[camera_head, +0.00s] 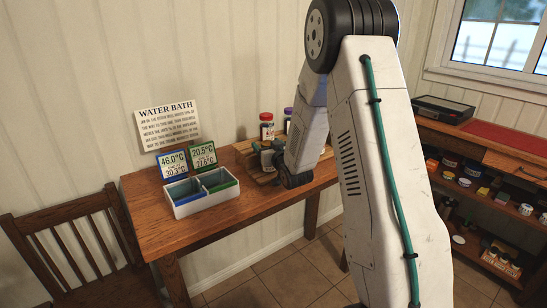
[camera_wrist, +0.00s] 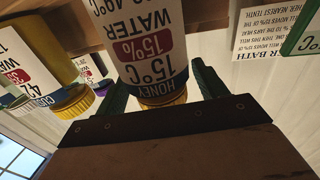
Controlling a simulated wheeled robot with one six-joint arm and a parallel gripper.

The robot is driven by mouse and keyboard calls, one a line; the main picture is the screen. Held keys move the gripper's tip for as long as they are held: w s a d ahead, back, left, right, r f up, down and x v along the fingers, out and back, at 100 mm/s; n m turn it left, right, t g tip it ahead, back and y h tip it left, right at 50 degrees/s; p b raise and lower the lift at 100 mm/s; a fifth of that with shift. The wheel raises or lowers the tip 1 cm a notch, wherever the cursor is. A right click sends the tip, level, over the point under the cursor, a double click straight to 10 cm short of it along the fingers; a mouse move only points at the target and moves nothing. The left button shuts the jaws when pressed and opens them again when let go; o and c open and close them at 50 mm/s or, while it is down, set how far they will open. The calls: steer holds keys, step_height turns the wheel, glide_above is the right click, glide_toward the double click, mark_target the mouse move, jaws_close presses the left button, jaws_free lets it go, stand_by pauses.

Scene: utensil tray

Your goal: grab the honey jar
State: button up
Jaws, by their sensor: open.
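The honey jar (camera_wrist: 150,45) shows upside down in the wrist view, with a white label reading HONEY, 15°C and 15% WATER, and a yellow lid. My gripper (camera_wrist: 162,80) is open, with one green finger on each side of the jar's lid end. I cannot tell whether either finger touches it. In the head view my gripper (camera_head: 262,153) is low over the wooden rack at the right end of the table, and I cannot make out the honey jar there.
Other jars stand close by: one with a red lid (camera_head: 266,127), one with a purple lid (camera_head: 288,113), and a labelled one (camera_wrist: 40,60) beside the honey jar. A white bin (camera_head: 205,203), two readout signs (camera_head: 174,164) and a WATER BATH placard (camera_head: 167,123) are at left.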

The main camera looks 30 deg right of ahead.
steer(key=shift+d, duration=0.1)
steer(key=c, duration=1.2)
steer(key=shift+r, duration=0.15)
